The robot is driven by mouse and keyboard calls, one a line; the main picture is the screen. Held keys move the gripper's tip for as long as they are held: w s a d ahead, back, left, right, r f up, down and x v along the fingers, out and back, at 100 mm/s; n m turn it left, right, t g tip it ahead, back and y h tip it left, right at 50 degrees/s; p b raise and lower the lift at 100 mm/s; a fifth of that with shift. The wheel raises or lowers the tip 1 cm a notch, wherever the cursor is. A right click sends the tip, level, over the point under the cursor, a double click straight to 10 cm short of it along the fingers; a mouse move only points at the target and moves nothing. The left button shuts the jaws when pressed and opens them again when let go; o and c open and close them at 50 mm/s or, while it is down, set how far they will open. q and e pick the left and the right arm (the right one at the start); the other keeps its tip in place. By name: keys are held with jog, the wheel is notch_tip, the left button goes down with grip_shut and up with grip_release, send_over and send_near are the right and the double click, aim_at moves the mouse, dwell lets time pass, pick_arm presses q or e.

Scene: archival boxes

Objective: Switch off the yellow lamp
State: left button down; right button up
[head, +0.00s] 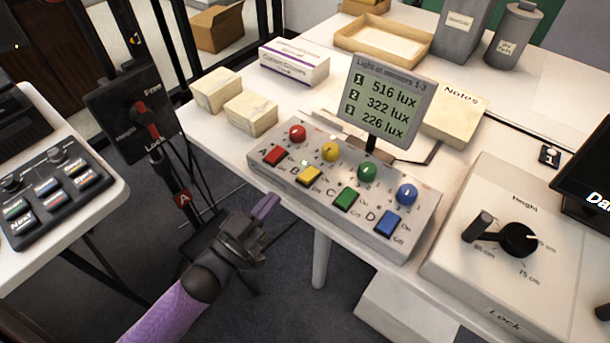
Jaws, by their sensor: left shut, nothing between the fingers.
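A grey control box (275,135) on the white table carries a row of round knobs or domes: red, yellow (330,151), green and blue. Below each is a rocker switch of the same colour. The yellow rocker (309,175) is labelled B, with On and Off marks; which way it is tipped is hard to tell. A small green light shows just above it. No separate yellow lamp is visible. My left gripper (266,205) is shut and empty, in front of the table edge, below and left of the yellow rocker, touching nothing. My right gripper is out of view.
A display (388,101) behind the box reads 516, 322 and 226 lux. A height dial panel (500,290) stands right. A red Free/Lock lever (146,120) and a button console (50,195) are left. Small boxes (250,113) lie behind. Open floor lies below the gripper.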

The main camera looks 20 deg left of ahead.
pick_arm(q)
jog(key=r+b, duration=0.2)
send_over(301, 187)
jog(key=shift+w+f, duration=0.2)
jog(key=shift+f, duration=0.05)
notch_tip(301, 187, down, 3)
jog(key=shift+r+b, duration=0.1)
jog(key=shift+b, duration=0.95)
jog(key=shift+s+f, duration=0.1)
jog(key=shift+f, duration=0.4)
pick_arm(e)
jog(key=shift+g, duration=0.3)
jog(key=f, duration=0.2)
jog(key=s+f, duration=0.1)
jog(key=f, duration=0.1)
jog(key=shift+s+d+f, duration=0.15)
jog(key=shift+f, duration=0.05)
